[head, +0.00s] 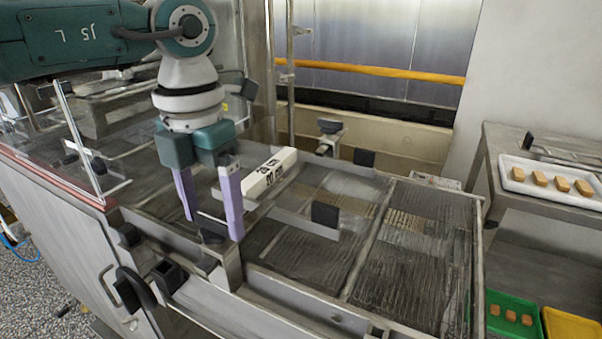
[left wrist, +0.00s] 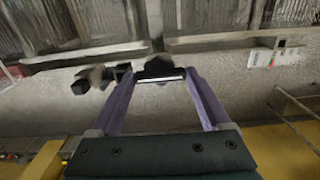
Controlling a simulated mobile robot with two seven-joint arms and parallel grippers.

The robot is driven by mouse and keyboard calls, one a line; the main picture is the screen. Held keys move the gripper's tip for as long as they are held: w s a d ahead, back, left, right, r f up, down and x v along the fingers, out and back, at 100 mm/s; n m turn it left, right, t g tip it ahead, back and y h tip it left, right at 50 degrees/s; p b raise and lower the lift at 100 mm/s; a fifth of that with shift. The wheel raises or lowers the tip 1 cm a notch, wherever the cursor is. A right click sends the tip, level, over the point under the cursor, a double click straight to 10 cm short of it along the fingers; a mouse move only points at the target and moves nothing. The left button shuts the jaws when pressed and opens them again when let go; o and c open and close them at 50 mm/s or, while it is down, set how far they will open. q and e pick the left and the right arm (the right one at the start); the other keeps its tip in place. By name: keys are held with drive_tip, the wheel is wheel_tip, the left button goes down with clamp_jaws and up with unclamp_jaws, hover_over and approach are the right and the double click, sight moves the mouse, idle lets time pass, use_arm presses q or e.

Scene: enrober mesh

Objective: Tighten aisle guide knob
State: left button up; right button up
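A small dark knob (head: 212,236) sits low on the guide hardware at the near edge of the mesh belt, partly hidden by my fingers. My left gripper (head: 213,229) points down over it with its two purple fingers apart. In the left wrist view the open fingers (left wrist: 158,72) reach toward a dark knob-like part (left wrist: 158,67), which lies between and just beyond the tips. I cannot tell whether the fingers touch it. My right gripper is not in view.
A white block marked 20 cm (head: 270,172) lies beside the gripper. Another black plate (head: 364,157) and a far-side clamp (head: 330,126) stand on the frame. A white tray of brown pieces (head: 548,180) and green (head: 511,316) and yellow (head: 572,328) trays are at right.

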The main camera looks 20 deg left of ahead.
sight(213, 218)
use_arm(q)
drive_tip(key=shift+o, duration=1.4)
drive_tip(key=shift+r, duration=0.1)
wheel_tip(213, 218, up, 10)
drive_tip(key=b, duration=0.1)
